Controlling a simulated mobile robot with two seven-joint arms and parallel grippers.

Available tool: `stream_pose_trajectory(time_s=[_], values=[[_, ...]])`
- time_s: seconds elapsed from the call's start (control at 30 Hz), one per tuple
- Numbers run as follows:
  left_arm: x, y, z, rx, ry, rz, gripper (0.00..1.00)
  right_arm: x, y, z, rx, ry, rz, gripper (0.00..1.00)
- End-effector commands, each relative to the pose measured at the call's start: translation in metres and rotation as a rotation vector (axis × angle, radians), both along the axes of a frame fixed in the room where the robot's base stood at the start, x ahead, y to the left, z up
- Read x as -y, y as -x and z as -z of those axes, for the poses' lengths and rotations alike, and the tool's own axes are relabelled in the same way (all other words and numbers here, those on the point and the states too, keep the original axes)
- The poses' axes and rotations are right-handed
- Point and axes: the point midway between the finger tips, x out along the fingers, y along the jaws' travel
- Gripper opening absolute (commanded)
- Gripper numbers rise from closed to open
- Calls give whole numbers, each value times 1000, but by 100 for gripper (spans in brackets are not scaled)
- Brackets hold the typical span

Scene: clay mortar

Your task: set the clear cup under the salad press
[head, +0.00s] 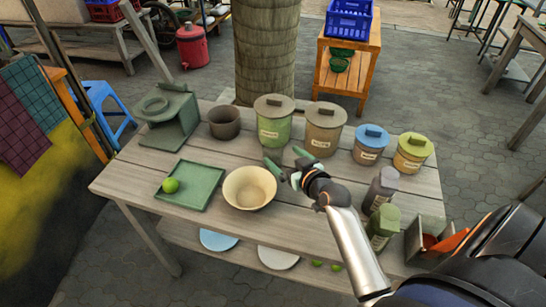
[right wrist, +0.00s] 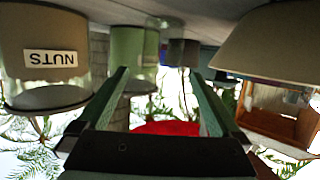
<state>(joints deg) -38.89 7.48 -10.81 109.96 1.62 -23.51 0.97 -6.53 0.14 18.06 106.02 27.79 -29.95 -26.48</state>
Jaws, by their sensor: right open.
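The green salad press (head: 178,137), with a round ring on its upper arm, stands at the back left of the table. My right gripper (head: 286,160) is open and empty, just right of and above a cream bowl (head: 249,188). In the right wrist view its two green fingers (right wrist: 160,72) are spread with nothing between them. My left gripper is not in view.
Two small bottles (head: 381,190) stand near my right arm. A green tray (head: 190,198) with a lime (head: 170,185) lies front left.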

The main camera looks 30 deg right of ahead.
Motion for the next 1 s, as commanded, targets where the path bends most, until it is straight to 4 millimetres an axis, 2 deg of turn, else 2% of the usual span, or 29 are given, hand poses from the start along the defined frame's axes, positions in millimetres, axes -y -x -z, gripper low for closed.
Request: stream_pose_trajectory(time_s=[0.27,0.6,0.9,1.0], values=[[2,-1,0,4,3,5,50,1,-19,5,1,-2,1,100],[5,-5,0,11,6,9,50,2,-59,17,0,-1,1,100],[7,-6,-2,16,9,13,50,3,-62,18,0,0,1,100],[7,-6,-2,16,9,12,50,3,-62,18,0,0,1,90]])
